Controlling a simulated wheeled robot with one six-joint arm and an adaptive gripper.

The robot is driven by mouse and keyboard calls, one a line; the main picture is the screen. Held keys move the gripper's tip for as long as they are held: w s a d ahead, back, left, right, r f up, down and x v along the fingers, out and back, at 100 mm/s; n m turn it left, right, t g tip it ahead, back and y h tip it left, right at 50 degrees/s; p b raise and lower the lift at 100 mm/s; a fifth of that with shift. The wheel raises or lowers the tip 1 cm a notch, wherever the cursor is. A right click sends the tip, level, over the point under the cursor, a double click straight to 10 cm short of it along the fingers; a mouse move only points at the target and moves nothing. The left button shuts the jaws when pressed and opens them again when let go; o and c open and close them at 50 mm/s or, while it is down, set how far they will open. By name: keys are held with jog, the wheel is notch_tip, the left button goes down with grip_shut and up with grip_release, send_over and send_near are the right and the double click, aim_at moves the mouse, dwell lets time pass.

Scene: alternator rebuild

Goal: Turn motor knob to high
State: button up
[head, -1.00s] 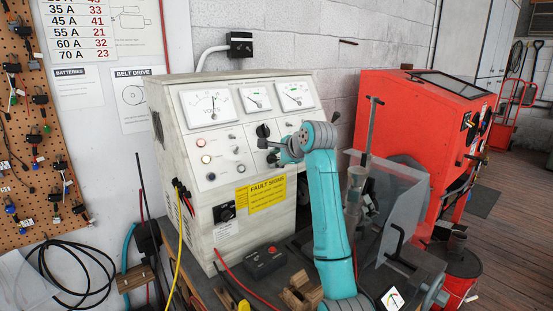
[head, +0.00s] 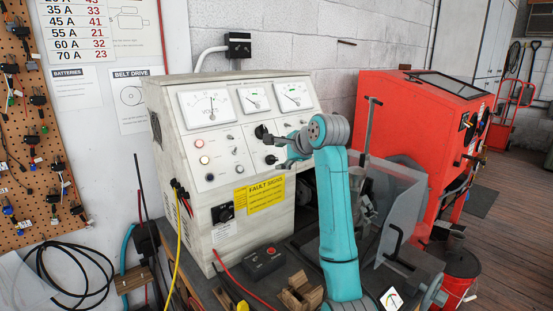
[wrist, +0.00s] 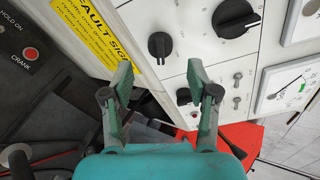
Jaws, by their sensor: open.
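The tester panel has two black rotary knobs near my gripper. The upper knob (head: 261,132) also shows in the wrist view (wrist: 235,18). The lower knob (head: 270,159) also shows in the wrist view (wrist: 160,46), just ahead of and between my fingertips. I cannot read the knob labels, so I cannot tell which is the motor knob. My gripper (wrist: 160,80) is open and empty, apart from both knobs. In the head view my gripper (head: 285,156) is close in front of the panel, beside the lower knob.
The pale tester cabinet (head: 170,100) carries gauges, small switches and a yellow fault sign (head: 260,197). A black control box (head: 264,261) lies on the bench. A red cabinet (head: 400,110) stands at right.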

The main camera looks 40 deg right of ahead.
jog(key=v, duration=0.7)
jog(key=shift+s, duration=0.15)
dwell(0.3)
